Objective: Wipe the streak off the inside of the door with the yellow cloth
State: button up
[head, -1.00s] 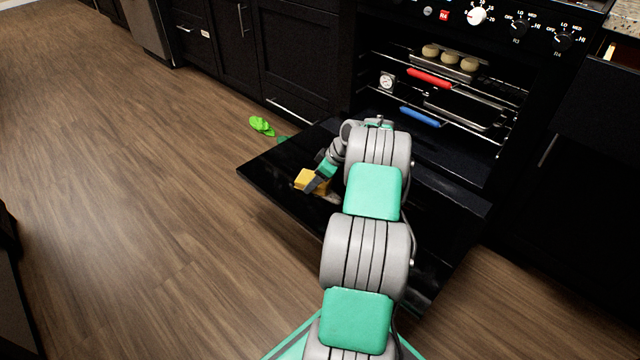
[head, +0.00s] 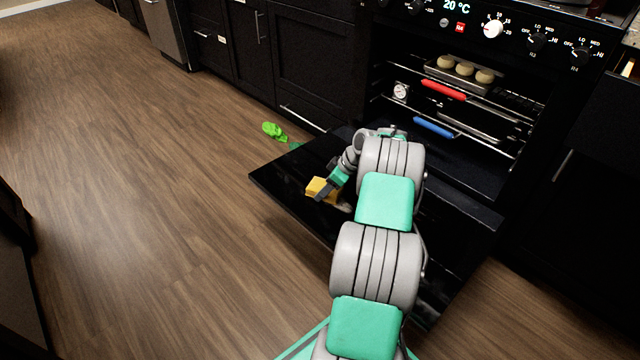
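The oven door (head: 285,182) is folded down, its dark inner side facing up. My gripper (head: 326,191) is over the left part of the door. It is shut on the yellow cloth (head: 318,187), which is at or just above the door's surface; contact cannot be told. A small pale patch (head: 344,206), which may be the streak, shows on the door just right of the cloth. My arm hides much of the door's middle and right part.
The open oven holds a tray of round buns (head: 464,69), a round dial (head: 401,91), a red-handled item (head: 443,90) and a blue-handled item (head: 433,127) on racks. The floor at left is clear.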

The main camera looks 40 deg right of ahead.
aim_at(346, 212)
jog(key=shift+s+d+f+p, duration=0.1)
jog(key=shift+s+p, duration=0.05)
jog(key=shift+s, duration=1.7)
jog(key=shift+s+d+f+p, duration=0.15)
jog(key=shift+s+p, duration=0.05)
jog(key=shift+s, duration=1.7)
jog(key=shift+s+d+f+p, duration=0.1)
jog(key=shift+s+p, duration=0.05)
jog(key=shift+s, duration=1.7)
jog(key=shift+w+d+r+p, duration=0.1)
jog(key=shift+r+p, duration=0.95)
jog(key=shift+r, duration=0.55)
jog(key=shift+w+d+r+p, duration=0.1)
jog(key=shift+r+p, duration=0.9)
jog(key=shift+r, duration=0.6)
jog(key=shift+r+p, duration=1)
jog(key=shift+r, duration=0.55)
